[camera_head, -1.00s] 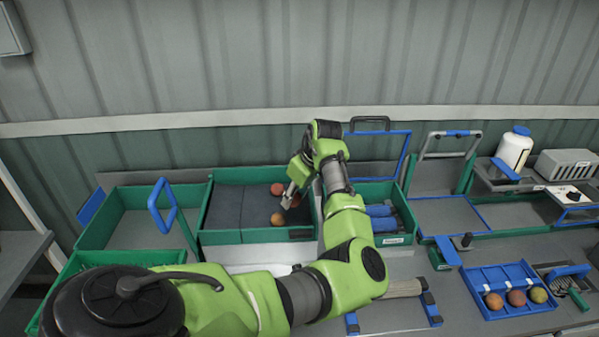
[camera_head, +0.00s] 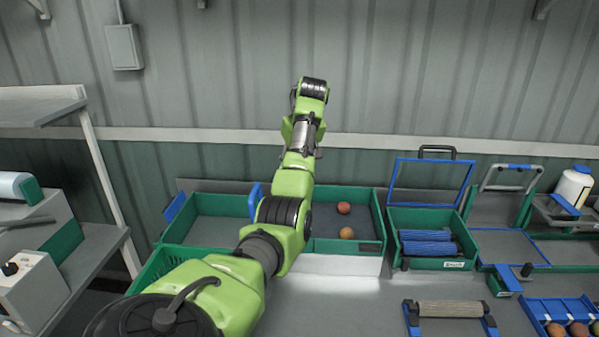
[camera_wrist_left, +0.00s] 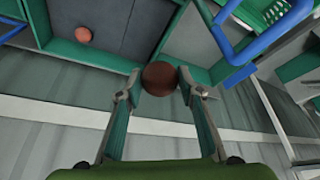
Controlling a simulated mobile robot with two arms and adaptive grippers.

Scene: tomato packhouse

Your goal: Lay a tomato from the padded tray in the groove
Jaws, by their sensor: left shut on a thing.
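The padded tray (camera_head: 378,212) is green with a dark grey lining. Two tomatoes show in it, an upper red one (camera_head: 344,208) and a lower orange one (camera_head: 347,233); my arm covers its left part. My left gripper (camera_wrist_left: 160,80) is shut on a dark red tomato (camera_wrist_left: 160,77), held between its fingertips above and clear of the tray. In the head view the gripper is mostly hidden behind my raised arm. Two blue rollers (camera_head: 428,248) lie side by side in a green box right of the tray, with a groove between them. My right gripper is not in view.
A blue-framed lid (camera_head: 432,183) stands upright behind the roller box. A blue hoop handle (camera_head: 255,199) rises left of the padded tray, by an empty green tray (camera_head: 212,192). A grey roller stand (camera_head: 449,309) and a blue tray of tomatoes (camera_head: 565,310) lie in front right.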

